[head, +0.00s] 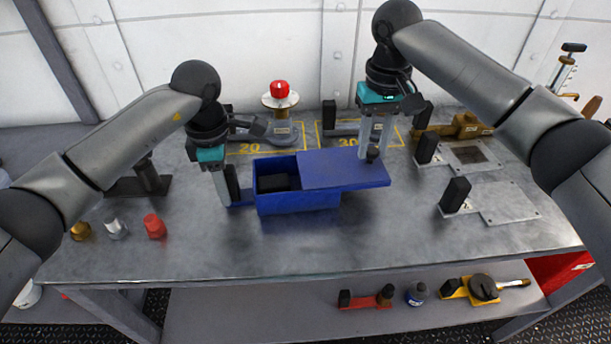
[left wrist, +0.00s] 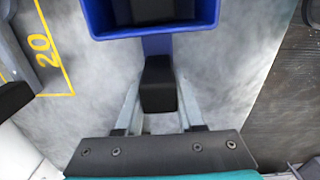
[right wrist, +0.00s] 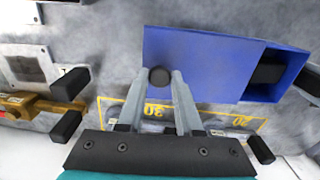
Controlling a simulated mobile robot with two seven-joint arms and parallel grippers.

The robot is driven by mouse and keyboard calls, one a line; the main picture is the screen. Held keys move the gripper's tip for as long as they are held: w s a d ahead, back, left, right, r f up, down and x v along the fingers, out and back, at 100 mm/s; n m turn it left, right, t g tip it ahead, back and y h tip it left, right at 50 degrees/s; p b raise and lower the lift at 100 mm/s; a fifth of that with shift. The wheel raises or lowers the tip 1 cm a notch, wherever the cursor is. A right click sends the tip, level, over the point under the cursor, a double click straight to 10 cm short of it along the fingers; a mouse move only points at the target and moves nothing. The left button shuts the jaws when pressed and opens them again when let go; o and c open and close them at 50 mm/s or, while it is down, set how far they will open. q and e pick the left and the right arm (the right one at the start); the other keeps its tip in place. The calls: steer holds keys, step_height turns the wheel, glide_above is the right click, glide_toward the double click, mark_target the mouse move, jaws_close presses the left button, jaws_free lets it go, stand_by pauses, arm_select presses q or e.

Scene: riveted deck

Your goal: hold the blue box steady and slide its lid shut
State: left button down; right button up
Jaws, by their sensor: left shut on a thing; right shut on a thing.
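The blue box (head: 297,203) stands on the metal bench, with a dark block (head: 273,183) inside its open left part. Its blue lid (head: 342,169) covers the right part and sticks out past the box's right end. My left gripper (head: 229,190) is shut on the black handle (left wrist: 158,85) at the box's left end. My right gripper (head: 373,150) is shut on the black lid knob (right wrist: 159,77) near the lid's right end. In the right wrist view the lid (right wrist: 195,60) leaves one end of the box (right wrist: 285,75) open.
A red-topped stand (head: 280,95) and yellow outlined areas (head: 250,148) lie behind the box. Flat plates with black handles (head: 505,203) lie at the right. Several small caps, including a red one (head: 154,226), stand front left. The bench in front of the box is clear.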

jaws_close()
steer(key=shift+a, duration=0.15)
steer(key=shift+a, duration=0.5)
arm_select(q)
steer(key=shift+d, duration=0.1)
arm_select(e)
steer(key=shift+s+a, duration=0.15)
steer(key=shift+a, duration=1.7)
steer(key=shift+s+a, duration=0.15)
steer(key=shift+a, duration=1.7)
steer(key=o, duration=0.6)
jaws_free()
steer(key=shift+o, duration=0.2)
steer(key=shift+d+r, duration=0.1)
step_height(320, 180, up, 17)
